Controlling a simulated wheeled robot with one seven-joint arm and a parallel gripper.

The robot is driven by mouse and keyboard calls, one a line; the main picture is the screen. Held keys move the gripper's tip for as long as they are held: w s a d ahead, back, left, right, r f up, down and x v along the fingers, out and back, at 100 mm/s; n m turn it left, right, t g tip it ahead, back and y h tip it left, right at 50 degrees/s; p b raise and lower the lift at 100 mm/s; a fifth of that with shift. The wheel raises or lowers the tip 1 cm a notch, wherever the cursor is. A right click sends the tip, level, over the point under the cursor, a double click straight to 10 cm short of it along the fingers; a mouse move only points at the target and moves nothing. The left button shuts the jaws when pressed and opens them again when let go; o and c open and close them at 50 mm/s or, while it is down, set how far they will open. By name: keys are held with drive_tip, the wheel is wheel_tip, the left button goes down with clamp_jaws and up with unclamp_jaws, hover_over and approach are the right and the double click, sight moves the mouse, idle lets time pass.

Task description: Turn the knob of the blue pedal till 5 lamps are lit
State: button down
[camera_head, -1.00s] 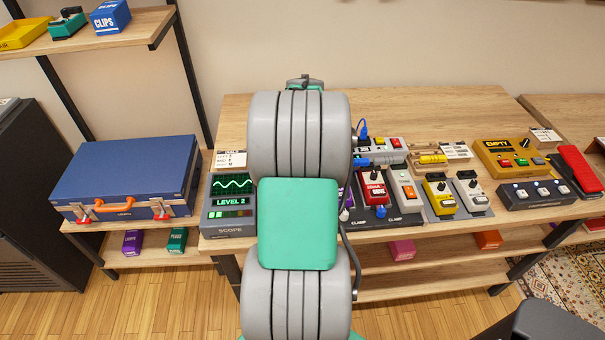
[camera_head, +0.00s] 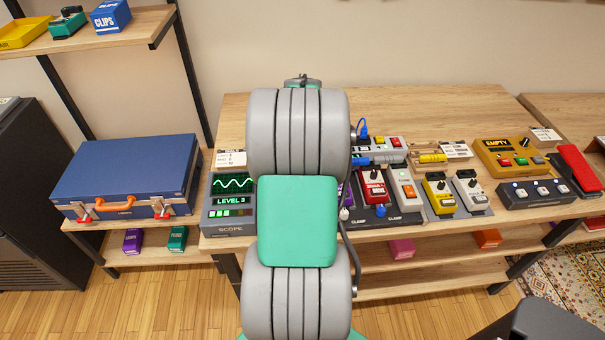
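The scope (camera_head: 231,229), a grey box with a green wave screen, stands at the table's left front. Its display reads LEVEL 3 (camera_head: 231,201). In the lamp row (camera_head: 229,213) below, about three lamps look lit green; they are small. My grey and green arm fills the middle of the view. I see no blue pedal or its knob; the part of the table behind my arm is hidden. My gripper is not visible, so its hold and its place relative to the knob cannot be seen.
Right of my arm are a red pedal (camera_head: 373,188), a grey pedal (camera_head: 405,188), a yellow pedal (camera_head: 438,193) and a white pedal (camera_head: 470,191). A power strip (camera_head: 378,150) with a blue plug lies behind. A blue case (camera_head: 127,173) sits left. The table's back is clear.

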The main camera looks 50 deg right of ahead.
drive_tip(key=c, duration=1.3)
unclamp_jaws()
